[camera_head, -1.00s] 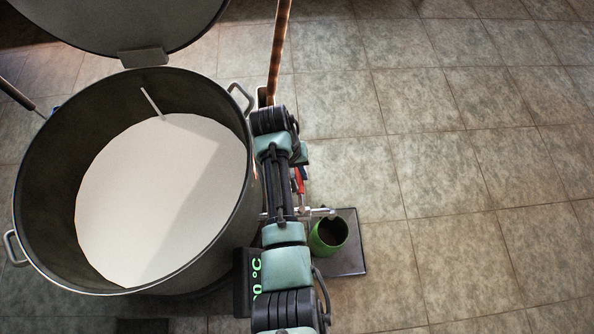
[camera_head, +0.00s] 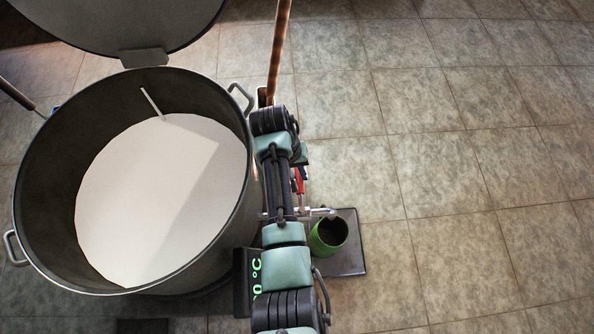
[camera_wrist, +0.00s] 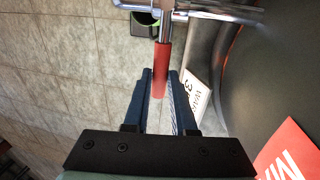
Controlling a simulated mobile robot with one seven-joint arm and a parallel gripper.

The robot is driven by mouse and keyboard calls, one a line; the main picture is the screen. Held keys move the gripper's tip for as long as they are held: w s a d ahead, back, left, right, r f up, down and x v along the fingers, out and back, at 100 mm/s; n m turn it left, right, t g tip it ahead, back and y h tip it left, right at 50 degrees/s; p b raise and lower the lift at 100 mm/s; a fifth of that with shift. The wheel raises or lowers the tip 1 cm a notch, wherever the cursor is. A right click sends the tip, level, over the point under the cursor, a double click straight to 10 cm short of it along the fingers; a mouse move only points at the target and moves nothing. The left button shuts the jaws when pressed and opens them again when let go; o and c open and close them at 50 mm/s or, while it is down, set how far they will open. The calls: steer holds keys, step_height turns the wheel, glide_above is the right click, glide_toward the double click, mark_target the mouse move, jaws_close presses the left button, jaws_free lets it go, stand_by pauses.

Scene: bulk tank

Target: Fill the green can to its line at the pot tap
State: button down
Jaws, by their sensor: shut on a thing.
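The green can (camera_head: 322,245) stands upright on a dark square plate (camera_head: 350,262) on the floor, right of the pot. It also shows at the top of the wrist view (camera_wrist: 144,28). The pot tap's metal spout (camera_head: 320,212) reaches over the can's mouth. The can's inside looks dark; its line and any liquid level cannot be made out. The tap's red handle (camera_wrist: 162,58) lies between my fingers. My gripper (camera_wrist: 160,76) is shut on this handle. In the head view my arm hides most of the gripper and tap. No stream can be made out.
The large metal pot (camera_head: 50,150) holds white liquid (camera_head: 160,205), with its lid (camera_head: 130,20) raised behind. A temperature display (camera_head: 254,280) is beside my arm. A copper pipe (camera_head: 278,50) rises behind the pot. The tiled floor on the right is clear.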

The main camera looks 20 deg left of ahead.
steer(key=shift+d+m, duration=0.1)
steer(key=shift+m, duration=0.2)
steer(key=shift+w+d+m+g+p, duration=0.15)
steer(key=shift+d+m+g+p, duration=0.2)
steer(key=shift+d+m+p, duration=0.85)
steer(key=shift+w+d+m+g+p, duration=0.15)
steer(key=shift+d+m+g+p, duration=0.2)
steer(key=shift+d+m, duration=1.6)
steer(key=shift+a+m, duration=0.55)
steer(key=c, duration=0.7)
jaws_free()
steer(key=shift+c, duration=0.2)
